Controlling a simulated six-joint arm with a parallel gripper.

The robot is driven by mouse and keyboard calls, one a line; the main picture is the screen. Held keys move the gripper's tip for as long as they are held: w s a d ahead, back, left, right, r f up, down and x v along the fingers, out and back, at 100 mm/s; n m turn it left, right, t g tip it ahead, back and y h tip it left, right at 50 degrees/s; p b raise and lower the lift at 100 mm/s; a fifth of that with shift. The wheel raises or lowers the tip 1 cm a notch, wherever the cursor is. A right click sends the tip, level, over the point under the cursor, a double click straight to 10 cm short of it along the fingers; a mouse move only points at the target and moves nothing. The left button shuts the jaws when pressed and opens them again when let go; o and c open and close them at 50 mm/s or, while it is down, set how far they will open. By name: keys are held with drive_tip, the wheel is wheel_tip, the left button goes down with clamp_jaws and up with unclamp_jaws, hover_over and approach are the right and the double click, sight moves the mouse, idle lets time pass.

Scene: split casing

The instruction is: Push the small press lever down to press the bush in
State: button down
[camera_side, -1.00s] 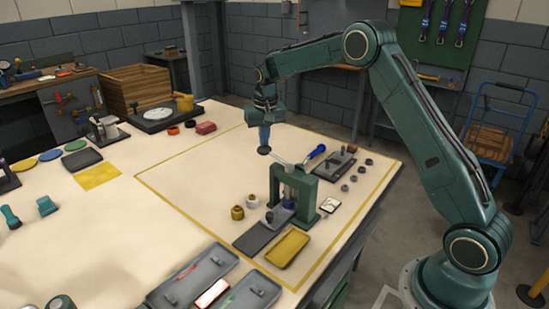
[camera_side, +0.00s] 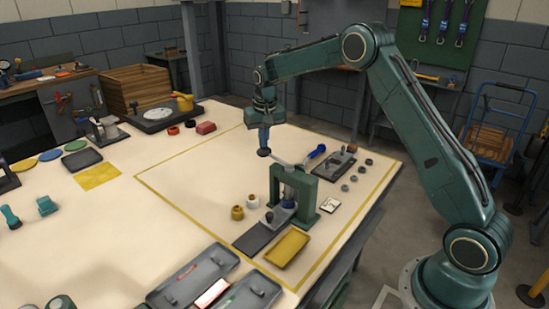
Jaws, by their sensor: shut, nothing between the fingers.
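The small press (camera_side: 276,190) is a green frame standing on the table. A grey lever (camera_side: 281,162) slopes from its top up to the left. A dark blue part (camera_side: 288,202) shows inside the frame, above the press base. The bush cannot be made out clearly. My gripper (camera_side: 264,152) points down with its jaws shut and empty. Its tip is at the raised left end of the lever; I cannot tell whether it touches.
Brass (camera_side: 237,212) and white (camera_side: 252,201) round pieces stand left of the press. A yellow tray (camera_side: 288,249) lies in front. Behind are a blue-handled tool (camera_side: 316,151) and a dark fixture (camera_side: 336,164).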

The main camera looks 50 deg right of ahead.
drive_tip(key=shift+w+f, duration=0.2)
drive_tip(key=shift+f, duration=0.75)
drive_tip(key=shift+w+f, duration=0.15)
drive_tip(key=shift+f, duration=0.8)
idle(3.6)
drive_tip(key=shift+r, duration=0.1)
idle(0.4)
wheel_tip(320, 180, up, 11)
idle(1.4)
